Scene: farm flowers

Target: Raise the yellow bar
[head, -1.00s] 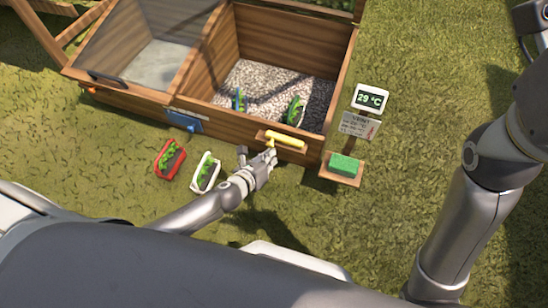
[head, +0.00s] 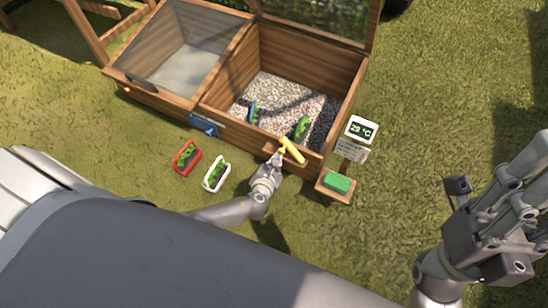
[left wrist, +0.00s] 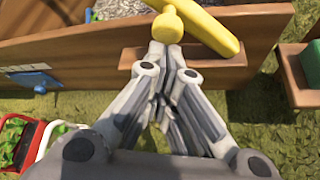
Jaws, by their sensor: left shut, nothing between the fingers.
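The yellow bar (head: 293,151) is at the right end of the wooden box's front wall, over a small wooden ledge (left wrist: 215,68). It lies at an angle to the ledge, with a short yellow knob sticking out toward me. In the left wrist view the bar (left wrist: 208,26) runs from top middle down to the right. My left gripper (head: 277,160) is shut and empty, its tips just below the knob; contact is unclear. The left wrist view shows its fingers (left wrist: 157,50) together under the knob (left wrist: 167,24). My right gripper (head: 535,165) is far right, away from the box; its opening is unclear.
The box's right bay (head: 290,95) is open, with gravel and two planters; the left bay is covered by a clear lid. A red planter (head: 187,157) and a white planter (head: 216,174) stand on the grass.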

